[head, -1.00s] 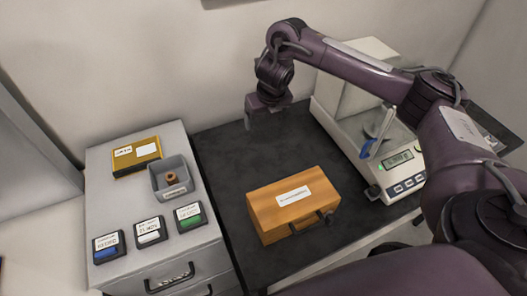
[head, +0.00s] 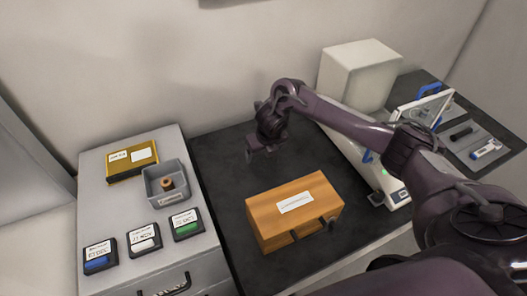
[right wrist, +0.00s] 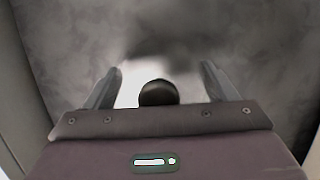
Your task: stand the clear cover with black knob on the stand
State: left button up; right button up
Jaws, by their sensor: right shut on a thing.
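My right gripper (head: 262,150) hangs over the dark tabletop, behind the wooden box. In the right wrist view a round black knob (right wrist: 158,93) sits between its two fingers, and the gripper is shut on it. The clear cover under the knob cannot be made out against the dark surface in either view. I cannot pick out the stand with certainty. My left gripper is not in view.
A wooden box (head: 297,210) with a label and handle stands at the front of the dark table (head: 217,160). A balance (head: 397,195) is partly behind my right arm. A grey mat (head: 477,163) holds pens. Grey drawers stand left.

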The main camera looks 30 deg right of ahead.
jog(key=shift+f, duration=0.1)
jog(key=o, duration=1)
